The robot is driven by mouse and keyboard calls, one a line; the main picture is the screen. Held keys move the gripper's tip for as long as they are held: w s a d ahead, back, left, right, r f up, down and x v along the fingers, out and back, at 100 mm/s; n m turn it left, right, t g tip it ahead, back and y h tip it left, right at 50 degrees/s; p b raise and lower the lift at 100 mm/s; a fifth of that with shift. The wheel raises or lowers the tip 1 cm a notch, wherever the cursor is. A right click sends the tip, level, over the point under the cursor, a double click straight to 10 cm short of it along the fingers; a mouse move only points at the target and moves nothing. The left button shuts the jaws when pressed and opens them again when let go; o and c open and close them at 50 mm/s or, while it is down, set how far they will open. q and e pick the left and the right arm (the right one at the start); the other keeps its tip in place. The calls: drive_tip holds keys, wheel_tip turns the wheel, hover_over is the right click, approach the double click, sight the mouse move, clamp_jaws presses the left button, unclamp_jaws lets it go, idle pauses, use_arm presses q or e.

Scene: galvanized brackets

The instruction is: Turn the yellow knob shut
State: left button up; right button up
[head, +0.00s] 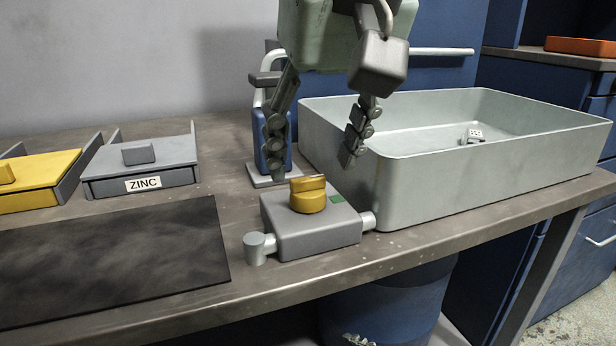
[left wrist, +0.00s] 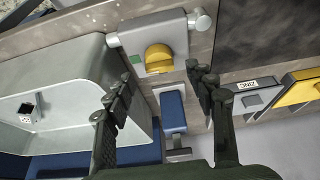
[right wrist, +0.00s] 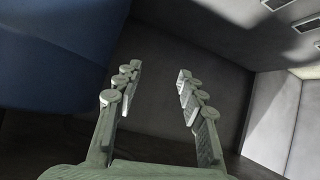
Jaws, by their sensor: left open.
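The yellow knob (head: 308,195) sits on top of a grey valve block (head: 290,238) on the bench, with a pipe stub on either side. A green mark (head: 337,198) is on the block's top beside the knob. My left gripper (head: 312,168) is open, above and behind the knob, its fingers apart and touching nothing. In the left wrist view the knob (left wrist: 158,58) lies beyond the open fingertips (left wrist: 160,82), roughly between them. My right gripper (right wrist: 156,82) is open and empty in the right wrist view, away from the bench items.
A pale grey tray (head: 400,190) stands right of the block, with a small metal piece in it. A blue clamp-like device (head: 272,150) stands behind. A ZINC box (head: 145,167), a yellow box (head: 40,175) and a dark mat (head: 110,255) lie left.

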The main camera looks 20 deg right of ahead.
sight(310, 180)
use_arm(q)
drive_tip(key=shift+x, duration=2.25)
use_arm(e)
drive_tip(key=shift+w+a+r+t+y, duration=0.4)
drive_tip(key=shift+w+a+r+t, duration=0.35)
drive_tip(key=shift+a+r, duration=0.25)
use_arm(q)
drive_tip(key=shift+c, duration=0.6)
drive_tip(key=c, duration=1)
use_arm(e)
drive_tip(key=shift+d, duration=0.1)
